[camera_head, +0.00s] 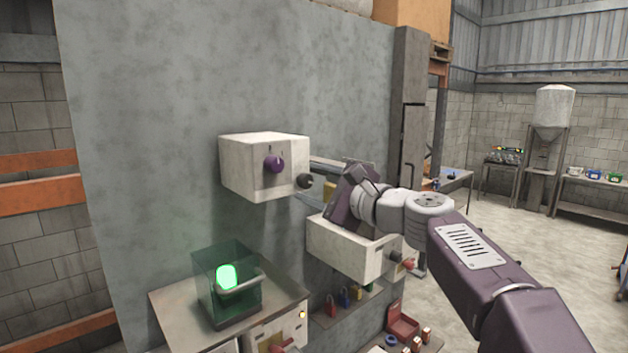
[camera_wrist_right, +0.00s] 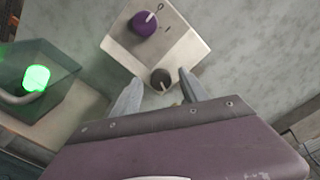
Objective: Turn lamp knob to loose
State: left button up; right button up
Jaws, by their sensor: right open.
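A white control box (camera_head: 262,166) is mounted on the grey wall. A purple knob (camera_head: 274,164) with a white pointer mark is on its front, and a dark round knob (camera_head: 305,181) is on its right side. In the right wrist view the purple knob (camera_wrist_right: 144,24) is at the top and the dark knob (camera_wrist_right: 161,78) is below it. I cannot tell which is the lamp knob. A green lamp (camera_head: 226,277) glows inside a glass case at lower left. My right gripper (camera_wrist_right: 159,83) is open, its fingertips on either side of the dark knob; contact is unclear. My left gripper is out of view.
The lamp's case stands on a metal-topped table (camera_head: 180,312). A second white box (camera_head: 345,248) with a red knob (camera_head: 408,264) is below my right arm. Padlocks (camera_head: 345,298) and a red box (camera_head: 403,324) are lower down. Open floor lies at right.

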grip_shut()
jog(key=shift+f+n+b, duration=0.25)
jog(key=shift+n+b, duration=1.05)
jog(key=shift+b, duration=0.15)
jog(key=n+b, duration=0.2)
jog(key=n, duration=0.1)
jog(key=shift+r+n+b, duration=0.1)
jog(key=shift+n+b, duration=0.25)
jog(key=shift+n, duration=0.25)
grip_release()
